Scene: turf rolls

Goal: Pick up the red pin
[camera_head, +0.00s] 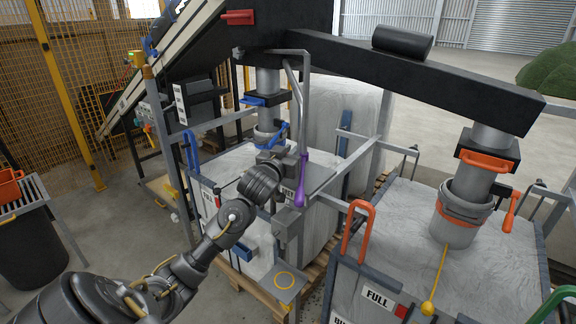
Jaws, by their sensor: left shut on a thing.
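My left gripper (282,157) reaches in from the lower left, to the front of the middle filling station. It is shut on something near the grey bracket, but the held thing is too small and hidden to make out. A purple handle (300,182) hangs just right of the gripper. I cannot pick out a red pin for sure. A small red piece (402,311) sits beside the FULL label (378,298) at the lower right, and a red handle (238,17) is on the dark machine at the top. My right gripper is not in view.
White bulk bags stand in metal frames, one at the right (400,215) under a spout with orange clamps (486,160). An orange hooked handle (358,232) stands between the stations. A black bin (33,248) is at the left. Open floor lies at the lower left.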

